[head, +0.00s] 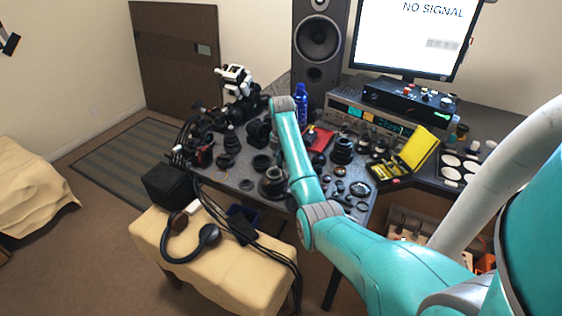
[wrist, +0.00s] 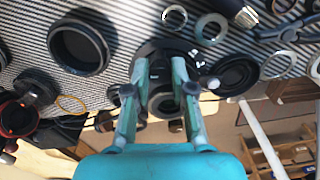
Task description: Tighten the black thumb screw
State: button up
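My gripper (wrist: 159,65) shows in the wrist view with its two fingers apart, so it is open. A dark ring-shaped lens part (wrist: 163,88) lies beyond and between the fingers, close to the table's edge. I cannot tell whether the fingertips touch it. Nothing is clearly held. I cannot pick out the black thumb screw for certain: many small parts are black, and the fingers cover some of the dark part. In the head view my arm reaches over the table, and the gripper cannot be made out clearly.
A black lens part (wrist: 236,73) is right of the fingers. In the head view are a yellow case (head: 411,152), headphones (head: 193,236) on a padded bench (head: 231,276), and a monitor.

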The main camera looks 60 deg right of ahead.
grip_shut()
jog(key=m, duration=0.3)
jog(key=shift+s+m, duration=0.1)
jog(key=shift+m, duration=2.1)
jog(key=o, duration=0.9)
grip_release()
jog(key=shift+c, duration=0.2)
